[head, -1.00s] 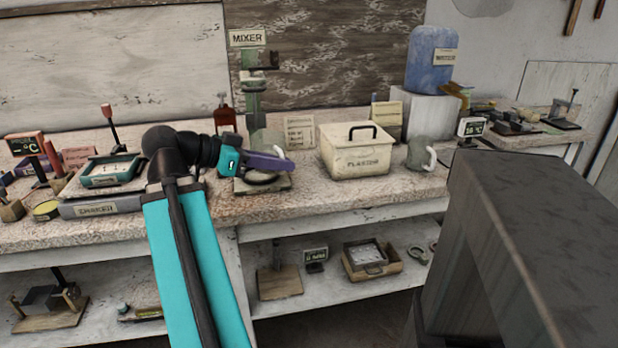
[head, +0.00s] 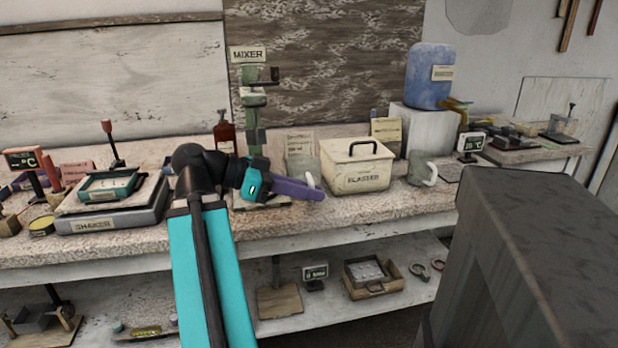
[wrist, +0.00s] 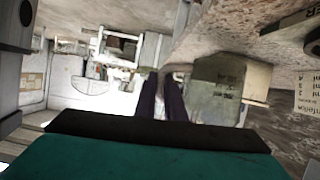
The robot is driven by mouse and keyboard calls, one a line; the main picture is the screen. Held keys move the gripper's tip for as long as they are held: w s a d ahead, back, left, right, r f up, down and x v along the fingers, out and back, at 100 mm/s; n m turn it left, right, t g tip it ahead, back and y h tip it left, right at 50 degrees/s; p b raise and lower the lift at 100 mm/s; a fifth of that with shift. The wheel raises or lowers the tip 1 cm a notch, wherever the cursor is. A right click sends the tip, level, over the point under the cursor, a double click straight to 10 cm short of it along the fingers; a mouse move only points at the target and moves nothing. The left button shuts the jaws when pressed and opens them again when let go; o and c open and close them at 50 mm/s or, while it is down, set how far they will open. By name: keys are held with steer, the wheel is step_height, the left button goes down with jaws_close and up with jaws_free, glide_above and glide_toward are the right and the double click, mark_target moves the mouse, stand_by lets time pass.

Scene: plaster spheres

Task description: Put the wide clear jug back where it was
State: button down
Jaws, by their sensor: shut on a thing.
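A clear greyish jug (head: 303,168) with a pale handle is at the end of my gripper (head: 318,194), between the mixer and the plaster bin. My purple fingers are shut on its handle. In the wrist view the jug (wrist: 217,88) appears just right of the dark fingers (wrist: 162,98), with markings on its wall. I cannot tell whether its base touches the bench. A second greyish jug (head: 421,168) with a white handle stands right of the plaster bin.
The mixer (head: 254,105) stands behind my gripper. The lidded plaster bin (head: 358,178) is close to the right of the held jug. A red bottle (head: 224,133) and a note card (head: 300,142) stand behind. The shaker (head: 110,218) is at left. The bench front (head: 350,212) is clear.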

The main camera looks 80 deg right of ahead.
mark_target(319, 179)
steer(key=shift+w+d+r+p, duration=0.15)
steer(key=shift+d+p, duration=0.85)
steer(key=shift+p, duration=0.8)
steer(key=d+p, duration=0.1)
steer(key=d, duration=0.2)
steer(key=shift+w+f+p, duration=0.2)
steer(key=shift+p, duration=0.95)
steer(key=shift+d+p, duration=0.1)
steer(key=shift+p, duration=0.25)
steer(key=shift+w+d+r+p, duration=0.15)
steer(key=shift+d+p, duration=0.15)
steer(key=shift+p, duration=0.75)
steer(key=p, duration=0.3)
steer(key=shift+d, duration=0.35)
steer(key=p, duration=0.5)
steer(key=shift+w+d, duration=0.1)
steer(key=shift+d, duration=0.2)
steer(key=p, duration=0.4)
steer(key=shift+f, duration=0.3)
